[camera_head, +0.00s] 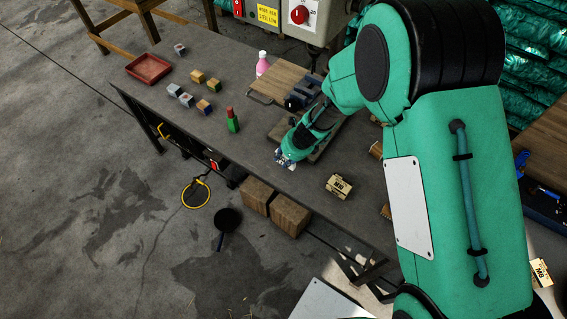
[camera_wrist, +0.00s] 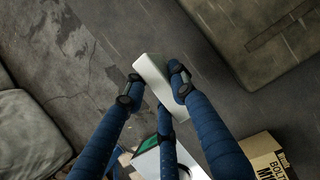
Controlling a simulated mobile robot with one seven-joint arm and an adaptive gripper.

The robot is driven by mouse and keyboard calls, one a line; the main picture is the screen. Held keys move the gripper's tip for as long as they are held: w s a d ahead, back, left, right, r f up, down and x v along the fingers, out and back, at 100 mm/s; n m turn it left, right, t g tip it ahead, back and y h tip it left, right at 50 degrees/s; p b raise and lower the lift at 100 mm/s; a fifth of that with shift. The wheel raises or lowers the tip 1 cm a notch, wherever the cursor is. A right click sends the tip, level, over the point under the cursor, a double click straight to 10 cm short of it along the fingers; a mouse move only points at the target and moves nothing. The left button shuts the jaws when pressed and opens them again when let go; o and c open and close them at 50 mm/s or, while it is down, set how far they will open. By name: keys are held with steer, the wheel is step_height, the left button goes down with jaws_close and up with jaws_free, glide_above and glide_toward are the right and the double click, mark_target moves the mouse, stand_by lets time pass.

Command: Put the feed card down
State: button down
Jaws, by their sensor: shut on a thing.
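The feed card (camera_wrist: 153,70) is a thin, pale white piece in the wrist view, gripped between the blue fingers of my gripper (camera_wrist: 158,90). Its far end sticks out past the fingertips. In the head view my gripper (camera_head: 289,155) is over the near edge of the dark workbench (camera_head: 225,80), and only a small white and blue patch of what seems to be the card shows at its tip. I cannot tell whether the card touches the bench top.
A bolt box (camera_head: 339,186) lies right of my gripper; it also shows in the wrist view (camera_wrist: 262,158). A green bottle with a red cap (camera_head: 232,121) stands to the left. Several small blocks (camera_head: 198,77), a red tray (camera_head: 148,69) and a pink bottle (camera_head: 262,65) are farther back.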

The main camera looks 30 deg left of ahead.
steer(key=shift+f+b, duration=0.95)
steer(key=shift+f, duration=0.8)
steer(key=shift+f, duration=0.15)
steer(key=c, duration=1.4)
jaws_free()
steer(key=shift+c, duration=0.2)
steer(key=shift+d+r+p, duration=0.15)
steer(key=shift+r+p, duration=0.15)
steer(key=shift+r, duration=0.4)
steer(key=p+v, duration=0.3)
steer(key=v, duration=0.8)
steer(key=shift+d+f+p, duration=0.1)
steer(key=shift+p, duration=0.3)
